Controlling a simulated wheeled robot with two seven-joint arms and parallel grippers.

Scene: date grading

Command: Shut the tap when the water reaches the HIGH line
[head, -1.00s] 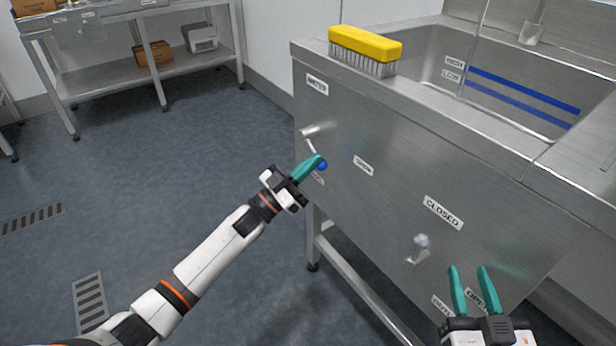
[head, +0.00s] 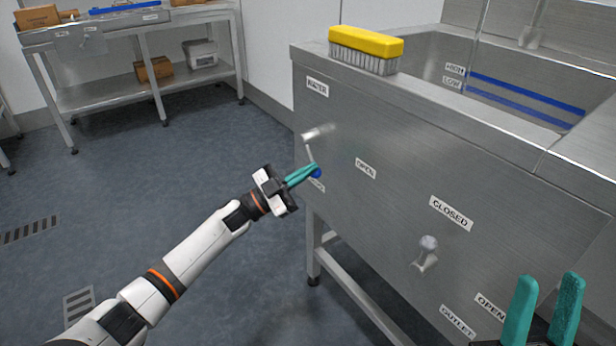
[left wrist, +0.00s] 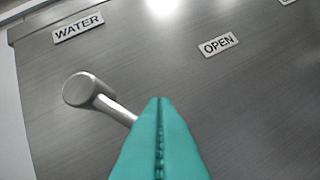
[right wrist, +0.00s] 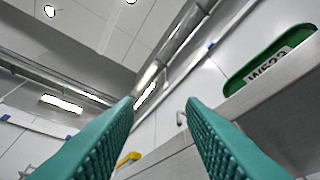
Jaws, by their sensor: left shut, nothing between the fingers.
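The WATER tap (head: 318,132) is on the steel front of the sink. Its thin lever hangs down to a blue knob (head: 316,172). My left gripper (head: 314,171) is shut with its tips at the knob; I cannot tell whether they touch. In the left wrist view the tap's pivot (left wrist: 82,91) and lever show, with the knob hidden behind the fingers. Inside the basin, blue HIGH (head: 530,93) and LOW (head: 520,106) lines run along the wall; the water level is not clear. My right gripper (head: 548,278) is open and empty at the lower right.
An OPEN label (head: 365,168) is right of the tap; a label below the knob is partly hidden. A second handle (head: 427,250), for the OUTLET, sits lower right below a CLOSED label (head: 451,212). A yellow brush (head: 365,42) lies on the sink rim. Floor at left is clear.

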